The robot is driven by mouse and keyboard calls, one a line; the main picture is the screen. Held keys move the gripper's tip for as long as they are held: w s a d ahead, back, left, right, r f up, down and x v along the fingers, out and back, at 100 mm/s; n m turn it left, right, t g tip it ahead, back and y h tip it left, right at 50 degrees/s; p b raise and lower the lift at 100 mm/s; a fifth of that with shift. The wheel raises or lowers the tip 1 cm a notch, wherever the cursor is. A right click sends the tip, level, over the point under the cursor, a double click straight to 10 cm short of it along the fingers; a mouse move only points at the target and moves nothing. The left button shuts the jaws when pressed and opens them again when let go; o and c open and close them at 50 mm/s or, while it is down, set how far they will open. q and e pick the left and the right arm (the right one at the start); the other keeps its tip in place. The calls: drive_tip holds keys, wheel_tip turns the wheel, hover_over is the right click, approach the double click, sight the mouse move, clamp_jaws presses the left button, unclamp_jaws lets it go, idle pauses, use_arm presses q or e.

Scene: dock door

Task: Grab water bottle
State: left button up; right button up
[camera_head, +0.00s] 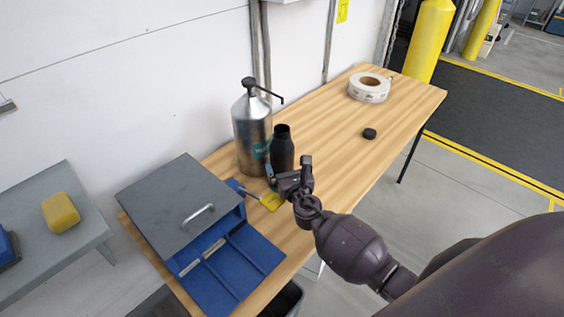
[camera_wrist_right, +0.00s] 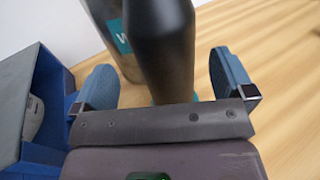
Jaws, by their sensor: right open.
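The black water bottle (camera_head: 282,148) stands upright on the wooden table, close in front of a silver metal canister. In the right wrist view the black bottle (camera_wrist_right: 160,45) fills the space between the two blue-padded fingers, with a gap on each side. My right gripper (camera_head: 288,172) is open at the bottle's near side; the fingers do not appear to touch it. The bottle's lower part is hidden behind the gripper. My left gripper is not in view.
The silver canister (camera_head: 251,130) with a pump spout stands right behind the bottle. A blue drawer box (camera_head: 225,275) with a grey lid is on the left, beside a yellow-bristled brush (camera_head: 271,201). A tape roll (camera_head: 369,88) and a small black cap (camera_head: 369,133) lie farther right on mostly clear tabletop.

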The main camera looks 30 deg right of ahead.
sight(282, 151)
drive_tip(key=w, duration=0.1)
drive_tip(key=w+d, duration=0.1)
drive_tip(key=w, duration=0.2)
drive_tip(key=shift+w+d+r, duration=0.15)
drive_tip(key=shift+w+r, duration=0.25)
drive_tip(key=shift+w, duration=0.45)
drive_tip(key=shift+d, duration=0.1)
drive_tip(key=shift+c, duration=0.5)
drive_tip(key=c, duration=1)
drive_tip(key=shift+r, duration=0.25)
